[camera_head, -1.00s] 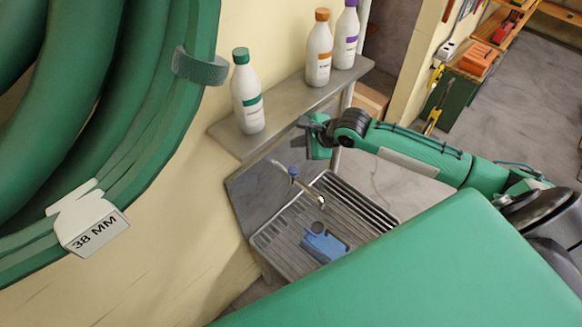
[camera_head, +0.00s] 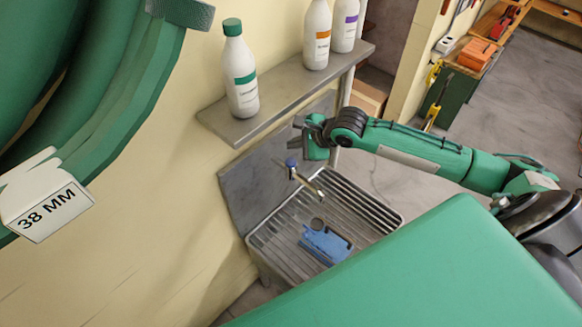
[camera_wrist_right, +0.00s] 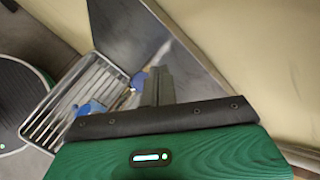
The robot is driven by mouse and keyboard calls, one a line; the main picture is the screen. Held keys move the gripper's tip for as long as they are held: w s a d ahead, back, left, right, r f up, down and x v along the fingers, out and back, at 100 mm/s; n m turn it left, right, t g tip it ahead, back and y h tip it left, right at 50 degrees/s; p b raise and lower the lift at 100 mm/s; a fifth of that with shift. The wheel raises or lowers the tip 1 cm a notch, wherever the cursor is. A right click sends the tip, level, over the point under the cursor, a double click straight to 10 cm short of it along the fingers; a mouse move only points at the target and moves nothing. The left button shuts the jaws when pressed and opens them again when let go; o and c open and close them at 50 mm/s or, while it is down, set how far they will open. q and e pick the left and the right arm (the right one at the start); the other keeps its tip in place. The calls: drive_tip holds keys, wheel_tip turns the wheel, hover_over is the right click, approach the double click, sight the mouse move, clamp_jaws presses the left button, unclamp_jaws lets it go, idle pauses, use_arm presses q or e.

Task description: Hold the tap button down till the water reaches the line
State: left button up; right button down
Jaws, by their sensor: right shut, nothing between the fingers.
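The tap (camera_head: 305,182) with a blue button (camera_head: 291,163) on top stands out from a grey wall panel over a slatted metal sink tray (camera_head: 372,208). In the right wrist view the blue button (camera_wrist_right: 139,80) shows just left of the fingers. My right gripper (camera_head: 301,130) is shut and empty, above and behind the tap in the head view, apart from the button. Its fingers (camera_wrist_right: 157,86) also show closed together in the wrist view. A blue object (camera_head: 327,243) lies on the tray below the spout, with a small dark disc (camera_head: 317,223) beside it. I cannot make out water or a line.
A grey shelf (camera_head: 223,122) above the tap holds bottles with green (camera_head: 241,80), orange (camera_head: 316,38) and purple (camera_head: 344,25) labels. A big green hose coil (camera_head: 100,100) hangs at left. A workbench (camera_head: 455,90) stands at the far right. Floor beyond the tray is open.

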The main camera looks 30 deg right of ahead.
sight(295, 163)
drive_tip(key=shift+f+b, duration=0.45)
drive_tip(key=shift+f, duration=1.45)
use_arm(q)
wheel_tip(295, 163, down, 2)
drive_tip(key=shift+s+f, duration=0.1)
use_arm(e)
drive_tip(key=shift+f+p, duration=0.3)
use_arm(q)
drive_tip(key=shift+r, duration=0.5)
use_arm(e)
drive_tip(key=shift+f, duration=0.15)
drive_tip(key=shift+f, duration=0.55)
idle(1.5)
